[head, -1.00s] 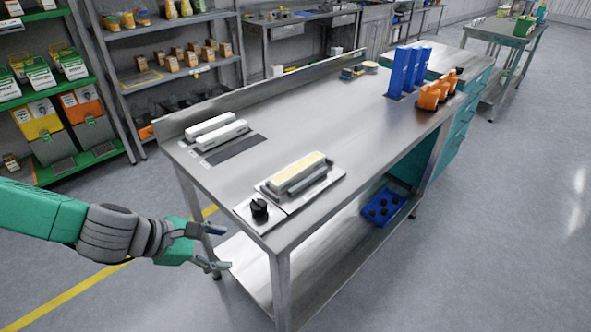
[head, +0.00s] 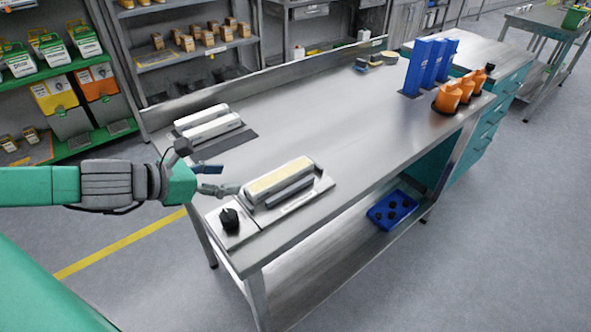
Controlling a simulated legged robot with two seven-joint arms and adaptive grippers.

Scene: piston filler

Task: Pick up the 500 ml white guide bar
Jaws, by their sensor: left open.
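Two white guide bars lie side by side at the back left of the steel bench: the rear bar (head: 201,116) and the front bar (head: 212,128). Their labels are too small to read, so I cannot tell which is the 500 ml one. A third bar (head: 279,179), pale with a yellowish top, sits in a metal fixture (head: 318,188) near the bench's front edge. My left gripper (head: 229,179) is open and empty. In the picture it is between the two white bars and the fixture, close to the left end of the yellowish-topped bar. My right gripper is out of view.
A black knob (head: 229,218) stands beside the fixture. An empty dark strip (head: 222,145) lies in front of the white bars. Blue upright holders (head: 429,65) and orange bottles (head: 450,96) stand at the far right. The bench middle is clear.

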